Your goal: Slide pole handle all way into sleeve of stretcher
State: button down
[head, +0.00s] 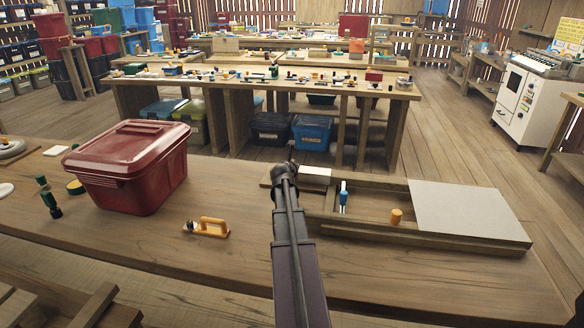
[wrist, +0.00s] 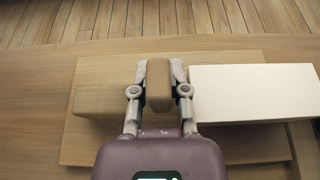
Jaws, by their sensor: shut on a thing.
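My gripper (wrist: 158,82) is shut on a brown, rounded block (wrist: 158,95), which looks like the pole handle. To the right is a white slab (wrist: 255,90), likely the sleeve or part of the stretcher, with a narrow gap to my right finger. In the head view, my gripper (head: 290,165) is beside the small white slab (head: 315,173) at the left end of a wooden frame (head: 430,236). My arm hides the held block there.
The frame holds a blue-and-white bottle (head: 343,197), an orange cylinder (head: 396,216) and a large pale panel (head: 468,206). On the bench to the left are an orange-handled tool (head: 212,228) and a red lidded bin (head: 128,166). The bench front is mostly clear.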

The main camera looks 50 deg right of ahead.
jog(key=c, duration=0.5)
grip_release()
jog(key=shift+c, duration=0.2)
jog(key=shift+s, duration=0.1)
